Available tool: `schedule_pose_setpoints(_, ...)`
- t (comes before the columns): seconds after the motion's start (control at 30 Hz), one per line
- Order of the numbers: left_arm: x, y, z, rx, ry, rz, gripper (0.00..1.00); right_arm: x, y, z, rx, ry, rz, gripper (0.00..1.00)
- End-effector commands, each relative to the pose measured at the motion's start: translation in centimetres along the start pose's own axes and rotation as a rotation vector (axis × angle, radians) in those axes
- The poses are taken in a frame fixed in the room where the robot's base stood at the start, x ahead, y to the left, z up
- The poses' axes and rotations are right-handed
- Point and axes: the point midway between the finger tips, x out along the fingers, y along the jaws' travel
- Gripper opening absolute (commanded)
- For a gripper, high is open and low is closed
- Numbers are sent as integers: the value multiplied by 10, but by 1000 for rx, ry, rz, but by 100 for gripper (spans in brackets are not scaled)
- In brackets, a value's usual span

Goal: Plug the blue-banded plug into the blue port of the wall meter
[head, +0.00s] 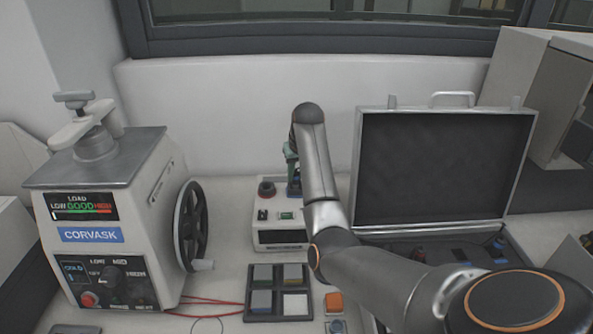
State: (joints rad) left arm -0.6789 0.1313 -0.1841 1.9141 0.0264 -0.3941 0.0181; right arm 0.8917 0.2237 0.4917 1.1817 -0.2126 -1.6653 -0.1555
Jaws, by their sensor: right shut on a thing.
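My right arm (315,160) reaches in from the lower right, and its far end stands in front of the wall behind the bench. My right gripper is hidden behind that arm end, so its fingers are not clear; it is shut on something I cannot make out. A small green and blue part (292,165) shows just left of the arm, above a white box; I cannot tell what it belongs to. I cannot make out the blue-banded plug, the wall meter or its blue port. My left gripper is not in view.
The CORVASK press (95,225) with a handwheel (192,225) stands left. A white box (280,238) with a red knob stands centre. A tray (249,303) of square blocks lies in front. An open case (440,219) holding small red and blue items stands right.

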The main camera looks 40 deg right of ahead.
Motion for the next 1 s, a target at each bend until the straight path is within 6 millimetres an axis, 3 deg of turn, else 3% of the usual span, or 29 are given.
schedule_pose_setpoints(0.93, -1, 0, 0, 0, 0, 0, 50, 9, 0, 4, 0, -1, 0, 0)
schedule_pose_setpoints(0.97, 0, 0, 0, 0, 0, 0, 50, 9, 0, 4, 0, -1, 0, 29)
schedule_pose_setpoints(1.0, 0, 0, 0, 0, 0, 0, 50, 9, 0, 4, 0, -1, 0, 33)
